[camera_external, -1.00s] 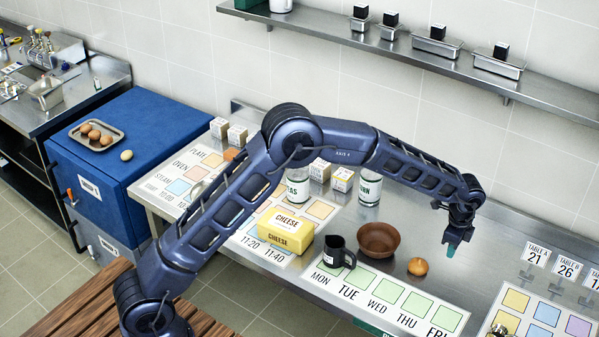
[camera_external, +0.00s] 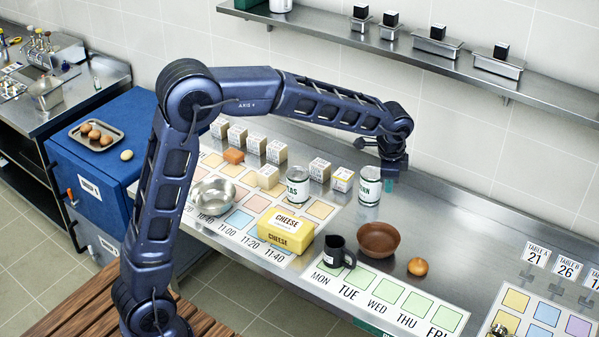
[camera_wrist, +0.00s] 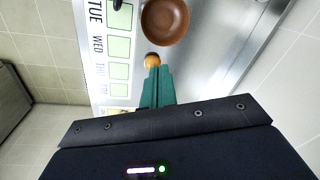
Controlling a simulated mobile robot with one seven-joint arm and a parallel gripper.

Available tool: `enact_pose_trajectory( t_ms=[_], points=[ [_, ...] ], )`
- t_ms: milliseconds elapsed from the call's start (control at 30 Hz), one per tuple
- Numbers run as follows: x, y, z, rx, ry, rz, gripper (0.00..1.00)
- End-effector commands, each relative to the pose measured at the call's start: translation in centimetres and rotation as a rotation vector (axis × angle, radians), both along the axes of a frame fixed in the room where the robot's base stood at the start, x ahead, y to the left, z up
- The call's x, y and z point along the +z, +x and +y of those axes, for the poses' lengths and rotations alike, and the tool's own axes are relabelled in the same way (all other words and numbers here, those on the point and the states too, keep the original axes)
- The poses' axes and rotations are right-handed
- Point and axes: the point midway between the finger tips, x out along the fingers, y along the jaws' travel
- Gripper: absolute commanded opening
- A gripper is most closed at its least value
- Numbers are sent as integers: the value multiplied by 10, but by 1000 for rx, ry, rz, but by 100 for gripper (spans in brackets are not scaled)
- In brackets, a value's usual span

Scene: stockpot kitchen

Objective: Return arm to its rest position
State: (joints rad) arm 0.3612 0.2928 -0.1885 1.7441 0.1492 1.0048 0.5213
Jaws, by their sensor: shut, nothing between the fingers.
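My arm rises from the lower left and bends over the steel counter (camera_external: 470,238). My gripper (camera_external: 390,184) points down above the back of the counter, just right of a white can with a dark label (camera_external: 370,187). Its teal fingers (camera_wrist: 157,88) show in the wrist view, closed together with nothing between them. In that view the fingertips overlap the line to an orange-brown onion (camera_wrist: 152,60), with a brown bowl (camera_wrist: 165,22) beyond. The gripper appears clear of the counter.
A yellow cheese box (camera_external: 286,230), a black mug (camera_external: 338,252), the brown bowl (camera_external: 378,240) and the onion (camera_external: 418,267) stand along the counter. A metal bowl (camera_external: 213,196) and several small boxes stand left. A wall shelf (camera_external: 400,48) runs above. The counter's right middle is clear.

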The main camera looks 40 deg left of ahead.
Motion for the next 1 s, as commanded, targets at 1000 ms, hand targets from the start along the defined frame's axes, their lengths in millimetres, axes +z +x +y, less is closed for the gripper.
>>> enact_pose_trajectory(
  t_ms=[1000],
  points=[
    [98, -218, 254, 704, -147, -171, 0]
  ],
)
